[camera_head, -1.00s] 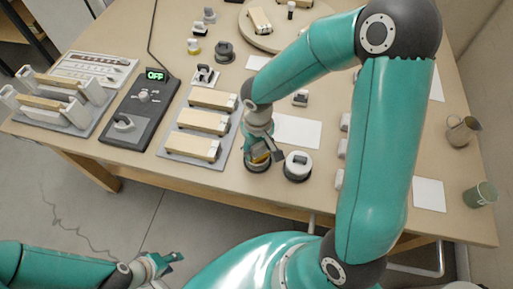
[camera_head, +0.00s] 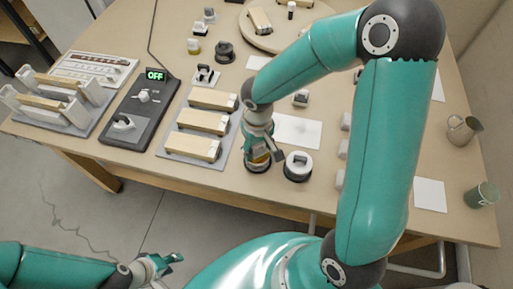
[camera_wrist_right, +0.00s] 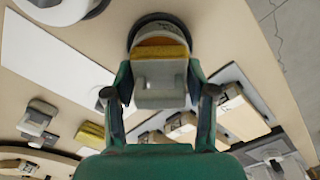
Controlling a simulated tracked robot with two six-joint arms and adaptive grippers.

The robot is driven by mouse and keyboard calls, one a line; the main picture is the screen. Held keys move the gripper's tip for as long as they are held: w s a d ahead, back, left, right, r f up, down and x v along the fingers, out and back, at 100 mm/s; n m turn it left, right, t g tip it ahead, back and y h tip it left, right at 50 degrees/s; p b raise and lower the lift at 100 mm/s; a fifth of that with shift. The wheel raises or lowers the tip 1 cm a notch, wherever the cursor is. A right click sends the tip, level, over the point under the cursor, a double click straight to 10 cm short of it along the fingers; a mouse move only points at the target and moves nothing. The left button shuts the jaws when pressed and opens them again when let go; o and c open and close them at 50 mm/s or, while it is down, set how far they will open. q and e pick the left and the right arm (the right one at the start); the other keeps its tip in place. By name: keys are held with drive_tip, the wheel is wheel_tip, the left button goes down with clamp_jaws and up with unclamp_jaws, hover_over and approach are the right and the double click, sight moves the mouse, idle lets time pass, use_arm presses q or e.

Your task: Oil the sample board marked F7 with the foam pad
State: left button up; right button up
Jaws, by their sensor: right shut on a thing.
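My right gripper (camera_wrist_right: 158,95) is shut on the grey handle of the foam pad (camera_wrist_right: 160,52), a block with a yellow face. The pad is at a dark round dish (camera_wrist_right: 150,20) with an amber inside; I cannot tell whether they touch. In the head view my right gripper (camera_head: 262,150) hangs over this dish (camera_head: 257,167), near the table's front edge. Several pale wooden sample boards (camera_head: 203,120) lie on a grey tray (camera_head: 223,160) left of it. No F7 mark is readable. My left gripper (camera_head: 165,264) is beyond the table's front edge, its fingers too small to judge.
A round dish with a white top (camera_head: 298,165) stands just right of my right gripper. A dark control box (camera_head: 140,110) reads OFF. A rack (camera_head: 55,103) holds boards upright at the left. White sheets (camera_head: 300,130), a mug (camera_head: 462,130) and a green cup (camera_head: 481,195) are to the right.

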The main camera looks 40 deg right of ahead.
drive_tip(key=shift+s+f, duration=0.1)
drive_tip(key=shift+r+p, duration=2.45)
drive_tip(key=shift+r, duration=1.15)
